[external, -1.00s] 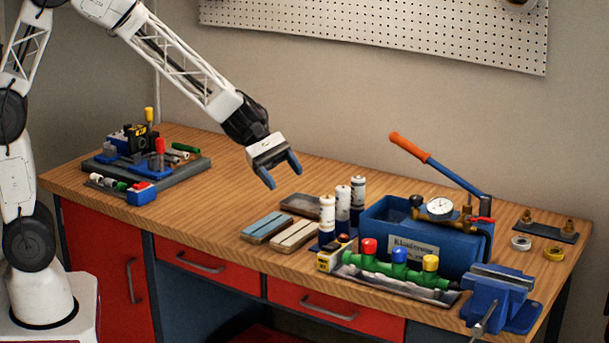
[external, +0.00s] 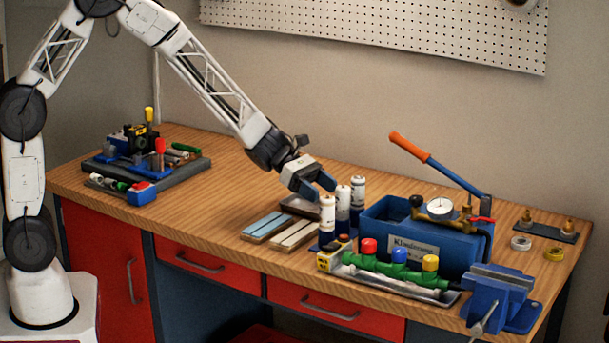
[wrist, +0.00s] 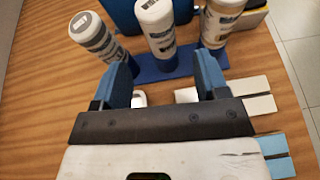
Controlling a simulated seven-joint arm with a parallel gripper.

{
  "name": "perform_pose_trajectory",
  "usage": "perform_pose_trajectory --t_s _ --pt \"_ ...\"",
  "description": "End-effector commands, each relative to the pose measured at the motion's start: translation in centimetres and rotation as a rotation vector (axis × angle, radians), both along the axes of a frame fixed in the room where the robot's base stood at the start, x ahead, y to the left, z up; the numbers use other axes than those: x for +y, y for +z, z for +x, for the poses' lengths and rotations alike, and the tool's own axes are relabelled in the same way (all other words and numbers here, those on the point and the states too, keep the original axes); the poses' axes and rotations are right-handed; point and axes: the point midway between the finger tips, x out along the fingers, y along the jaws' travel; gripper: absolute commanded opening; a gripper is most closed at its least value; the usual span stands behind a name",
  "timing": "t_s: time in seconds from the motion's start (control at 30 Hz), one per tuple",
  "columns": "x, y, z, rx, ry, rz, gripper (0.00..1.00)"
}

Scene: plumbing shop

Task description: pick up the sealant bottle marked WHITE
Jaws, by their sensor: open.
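Three white sealant bottles stand upright in a row in a blue holder (wrist: 165,70): a front one (external: 327,215), a middle one (external: 342,203) and a back one (external: 358,192). In the wrist view they are a left bottle (wrist: 101,42) with a grey top, a middle bottle (wrist: 158,32) and a right bottle (wrist: 222,22). My gripper (external: 326,188) is open and empty, close to the bottle tops. In the wrist view my gripper (wrist: 163,72) has its fingers apart, pointing toward the middle bottle.
A green pipe manifold (external: 395,262) lies in front, and a blue vise (external: 497,295) is at the right edge. The table's middle left is clear.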

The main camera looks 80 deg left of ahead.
Motion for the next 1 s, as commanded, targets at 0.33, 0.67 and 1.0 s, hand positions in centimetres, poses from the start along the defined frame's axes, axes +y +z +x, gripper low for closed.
perform_pose_trajectory --t_s 0.33,0.67,1.0 --pt "-1.6 -0.9 1.4 0.0 -0.001 0.0 0.67" --pt "-1.7 -0.9 1.4 0.0 -0.001 0.0 0.67" --pt "-3.6 -1.9 3.0 0.001 -0.002 0.001 0.67"
